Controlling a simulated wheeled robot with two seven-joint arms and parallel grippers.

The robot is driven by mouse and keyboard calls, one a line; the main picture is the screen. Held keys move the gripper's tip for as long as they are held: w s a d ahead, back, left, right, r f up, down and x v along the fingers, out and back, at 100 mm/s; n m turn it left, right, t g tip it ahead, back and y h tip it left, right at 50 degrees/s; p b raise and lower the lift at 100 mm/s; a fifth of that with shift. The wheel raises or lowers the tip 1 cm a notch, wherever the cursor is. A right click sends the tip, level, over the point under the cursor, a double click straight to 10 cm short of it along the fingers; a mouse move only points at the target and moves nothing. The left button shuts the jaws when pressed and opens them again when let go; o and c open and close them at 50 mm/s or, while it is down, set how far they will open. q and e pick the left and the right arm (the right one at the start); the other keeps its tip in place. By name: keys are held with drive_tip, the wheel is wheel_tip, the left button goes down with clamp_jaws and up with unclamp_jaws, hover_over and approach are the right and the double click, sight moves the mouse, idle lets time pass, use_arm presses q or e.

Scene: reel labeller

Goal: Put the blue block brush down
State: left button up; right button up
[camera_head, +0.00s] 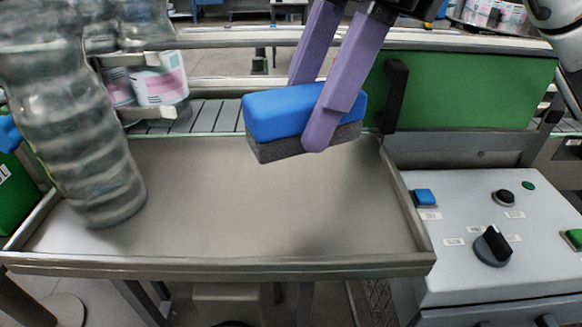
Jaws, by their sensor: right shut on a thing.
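The blue block brush (284,113) has a blue top and a dark grey underside. My right gripper (309,121), with purple fingers, comes in from the top and is shut on the brush. It holds the brush over the back right part of a grey metal tray (252,223). The brush is slightly tilted in the picture, and a soft shadow lies on the tray below it. I cannot tell the exact height of the brush above the tray. My left gripper is not in view.
A clear ribbed bottle (80,150) is on the tray's left side. Labelled reels (160,85) are behind it, by a roller conveyor (212,116). A green panel with a black handle (460,92) is behind right. A control box (490,220) adjoins the tray. The tray's middle is clear.

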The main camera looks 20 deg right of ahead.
drive_tip(key=f, duration=0.4)
drive_tip(key=shift+s+f, duration=0.35)
drive_tip(key=shift+f, duration=2.4)
drive_tip(key=o, duration=0.9)
drive_tip(key=shift+o, duration=0.2)
drive_tip(key=shift+w+r, duration=0.1)
drive_tip(key=shift+r, duration=0.3)
drive_tip(key=v, duration=1.1)
drive_tip(key=shift+d+r, duration=0.2)
drive_tip(key=shift+r, duration=0.1)
